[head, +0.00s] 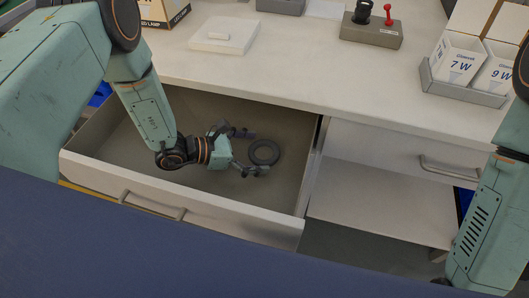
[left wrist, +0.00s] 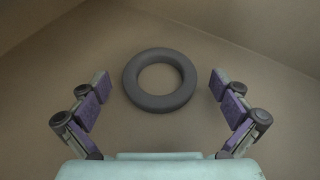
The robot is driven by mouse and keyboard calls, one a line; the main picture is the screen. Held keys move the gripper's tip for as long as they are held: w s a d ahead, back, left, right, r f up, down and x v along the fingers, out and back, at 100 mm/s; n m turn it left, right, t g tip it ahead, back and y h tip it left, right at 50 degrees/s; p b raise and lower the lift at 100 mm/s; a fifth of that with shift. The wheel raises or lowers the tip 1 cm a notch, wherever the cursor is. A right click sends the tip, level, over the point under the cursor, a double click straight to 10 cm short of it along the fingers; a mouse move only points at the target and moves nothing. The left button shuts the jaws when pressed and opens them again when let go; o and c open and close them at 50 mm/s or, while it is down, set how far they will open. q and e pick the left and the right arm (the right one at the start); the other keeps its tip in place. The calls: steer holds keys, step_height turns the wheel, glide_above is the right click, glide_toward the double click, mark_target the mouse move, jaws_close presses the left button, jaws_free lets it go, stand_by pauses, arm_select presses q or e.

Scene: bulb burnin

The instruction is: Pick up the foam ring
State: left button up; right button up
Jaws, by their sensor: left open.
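The foam ring (head: 264,152) is a dark grey ring lying flat on the floor of the open drawer (head: 289,195), towards its right side. My left gripper (head: 255,150) reaches down into the drawer beside the ring, with its open fingers pointing towards it. In the left wrist view the ring (left wrist: 160,80) lies ahead of the fingertips, centred between the two spread fingers (left wrist: 160,85). Nothing is between the fingers' pads, and I see no contact with the ring. My right gripper is not in view; only part of the right arm shows at the right edge.
The drawer's walls and front panel surround the left gripper. Above is a white worktop (head: 280,62) with a white pad (head: 222,36), a grey box with a red lever (head: 372,28), and a tray of bulb cartons (head: 465,88). A closed drawer (head: 400,157) and an open shelf (head: 380,210) are at right.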

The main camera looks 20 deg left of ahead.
arm_select(q)
steer(key=c, duration=0.7)
steer(key=shift+a, duration=0.1)
steer(key=shift+r, duration=0.15)
